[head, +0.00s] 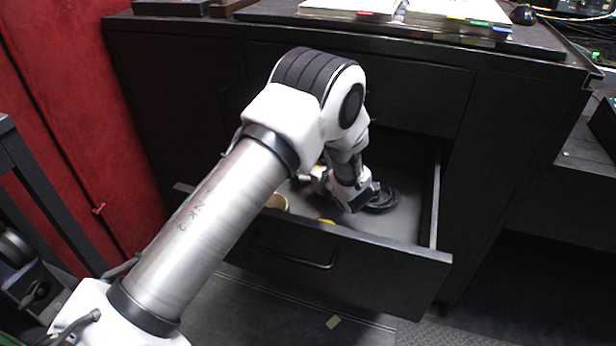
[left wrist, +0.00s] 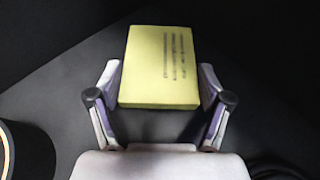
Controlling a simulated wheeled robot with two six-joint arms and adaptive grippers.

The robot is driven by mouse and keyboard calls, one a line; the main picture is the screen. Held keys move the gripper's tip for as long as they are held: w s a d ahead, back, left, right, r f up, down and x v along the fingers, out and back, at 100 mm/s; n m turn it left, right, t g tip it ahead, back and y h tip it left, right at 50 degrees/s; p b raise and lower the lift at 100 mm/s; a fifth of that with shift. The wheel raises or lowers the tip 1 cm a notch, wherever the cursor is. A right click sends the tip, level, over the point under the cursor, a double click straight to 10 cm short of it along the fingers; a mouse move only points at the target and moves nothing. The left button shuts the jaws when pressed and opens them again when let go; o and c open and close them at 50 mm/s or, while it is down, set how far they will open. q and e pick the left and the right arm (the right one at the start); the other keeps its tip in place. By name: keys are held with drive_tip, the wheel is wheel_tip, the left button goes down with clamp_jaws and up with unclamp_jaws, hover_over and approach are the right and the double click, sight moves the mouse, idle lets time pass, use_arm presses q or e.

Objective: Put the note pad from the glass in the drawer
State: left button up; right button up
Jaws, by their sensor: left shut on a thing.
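The yellow note pad (left wrist: 160,65), with dark printed lines on its top, sits between the fingers of my left gripper (left wrist: 158,82) in the left wrist view. The gripper is shut on it. In the head view my left gripper (head: 335,205) points down inside the open drawer (head: 330,262), and a small yellow bit of the pad (head: 326,221) shows near the drawer's front panel. Whether the pad touches the drawer floor I cannot tell. I cannot make out the glass. My right gripper is not in view.
A tan item (head: 277,201) lies in the drawer left of the gripper. A black round item (head: 383,199) is right of it. A dark round item (left wrist: 24,150) shows lower left in the wrist view. Papers (head: 460,12) lie on the desk above. The drawer's right part looks clear.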

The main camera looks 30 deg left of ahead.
use_arm(q)
drive_tip(key=shift+s+a+f, duration=0.1)
drive_tip(key=shift+a+f, duration=0.4)
drive_tip(key=shift+f, duration=0.25)
drive_tip(key=shift+r, duration=0.1)
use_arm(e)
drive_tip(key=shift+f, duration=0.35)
use_arm(q)
drive_tip(key=o, duration=1.1)
drive_tip(key=shift+f, duration=0.2)
drive_tip(key=shift+o, duration=0.2)
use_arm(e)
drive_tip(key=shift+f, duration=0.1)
